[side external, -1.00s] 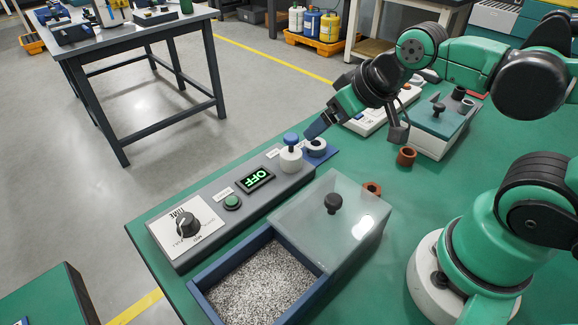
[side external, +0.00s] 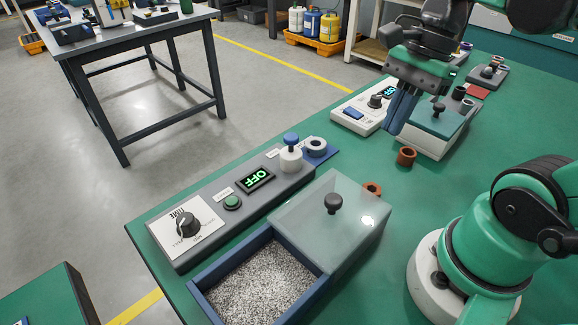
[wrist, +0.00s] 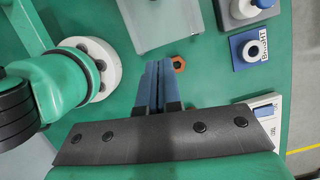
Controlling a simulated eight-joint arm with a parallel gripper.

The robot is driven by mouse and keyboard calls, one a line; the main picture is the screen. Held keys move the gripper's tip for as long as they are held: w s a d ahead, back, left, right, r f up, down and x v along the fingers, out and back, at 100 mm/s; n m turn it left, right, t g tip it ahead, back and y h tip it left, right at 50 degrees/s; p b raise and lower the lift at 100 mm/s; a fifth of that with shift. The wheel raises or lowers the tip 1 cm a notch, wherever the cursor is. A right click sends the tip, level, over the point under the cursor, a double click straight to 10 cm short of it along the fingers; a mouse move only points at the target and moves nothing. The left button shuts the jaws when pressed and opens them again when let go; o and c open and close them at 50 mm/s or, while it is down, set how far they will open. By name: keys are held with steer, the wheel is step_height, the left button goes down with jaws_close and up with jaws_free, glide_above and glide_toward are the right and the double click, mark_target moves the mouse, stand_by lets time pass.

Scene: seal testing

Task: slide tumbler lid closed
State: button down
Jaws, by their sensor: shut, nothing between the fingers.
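The tumbler is a blue-walled box (side external: 207,302) at the front of the green bench, with grey speckled grit (side external: 262,285) inside. Its translucent lid (side external: 300,212) with a black knob (side external: 333,203) sits over the far right part. The near left part of the box is uncovered. The lid also shows in the wrist view (wrist: 165,20) at the top edge. My gripper (side external: 392,128) is shut and empty, its blue fingers pointing down, above the bench, beyond the lid and apart from it. In the wrist view its fingertips (wrist: 158,66) lie together.
A grey control panel (side external: 215,218) with a dial, an OFF display and a blue-topped knob runs along the box's left. Rust-coloured rings (side external: 406,156) lie on the bench. A white ring (side external: 316,144) sits on a blue pad.

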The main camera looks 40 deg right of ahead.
glide_toward(344, 205)
steer(key=f, duration=0.2)
steer(key=d+f, duration=0.1)
steer(key=f, duration=0.1)
steer(key=shift+s+d+f, duration=0.1)
steer(key=shift+d, duration=0.1)
steer(key=shift+a+f, duration=0.1)
steer(key=shift+a, duration=0.95)
steer(key=shift+w+a+f, duration=0.1)
steer(key=shift+w+a, duration=0.2)
steer(key=shift+a, duration=0.5)
steer(key=shift+a, duration=0.1)
steer(key=shift+a, duration=0.3)
steer(key=a, duration=1.3)
steer(key=shift+a, duration=0.4)
